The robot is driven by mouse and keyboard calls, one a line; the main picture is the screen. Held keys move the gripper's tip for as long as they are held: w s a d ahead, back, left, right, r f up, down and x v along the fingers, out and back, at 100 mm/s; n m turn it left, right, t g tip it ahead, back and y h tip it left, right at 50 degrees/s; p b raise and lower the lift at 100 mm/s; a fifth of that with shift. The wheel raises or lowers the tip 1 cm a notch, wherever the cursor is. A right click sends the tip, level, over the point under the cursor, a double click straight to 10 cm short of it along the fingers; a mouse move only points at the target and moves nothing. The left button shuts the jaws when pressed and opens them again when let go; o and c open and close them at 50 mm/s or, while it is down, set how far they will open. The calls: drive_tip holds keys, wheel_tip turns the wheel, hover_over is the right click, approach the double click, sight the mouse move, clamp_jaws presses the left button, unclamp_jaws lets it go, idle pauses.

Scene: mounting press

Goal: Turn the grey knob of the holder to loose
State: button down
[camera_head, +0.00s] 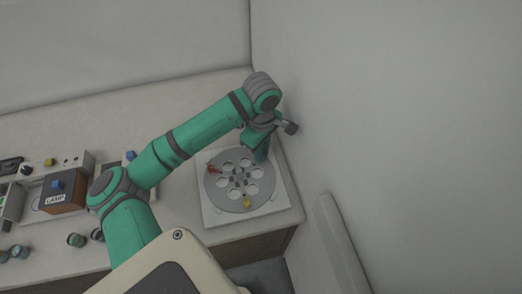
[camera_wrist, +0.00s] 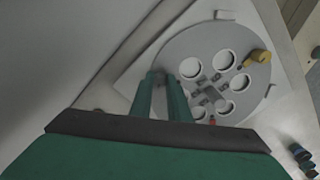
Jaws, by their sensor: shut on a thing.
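The holder (camera_head: 226,203) is a round grey disc with several round holes on a white square plate. It also shows in the wrist view (camera_wrist: 200,42). A red knob (camera_head: 212,169) and a yellow knob (camera_head: 247,203) sit on its rim; the yellow one is clear in the wrist view (camera_wrist: 260,56), the red one only partly (camera_wrist: 212,121). My gripper (camera_head: 261,157) reaches down to the rim at the upper right. Its two green fingers (camera_wrist: 163,76) are close together at the disc's edge, shut on the grey knob, which they hide. The knob's setting cannot be read.
A wall stands close to the right of the holder and my wrist. On the left of the bench are a box marked LAMP (camera_head: 62,194), a white device with knobs (camera_head: 74,160), and several small dark cylinders (camera_head: 76,240). The bench's front edge lies just below the plate.

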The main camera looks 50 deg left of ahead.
drive_tip(key=c, duration=1.7)
unclamp_jaws()
drive_tip(key=shift+w, duration=0.15)
drive_tip(key=shift+o, duration=0.2)
wheel_tip(320, 180, up, 11)
drive_tip(key=shift+f, duration=0.1)
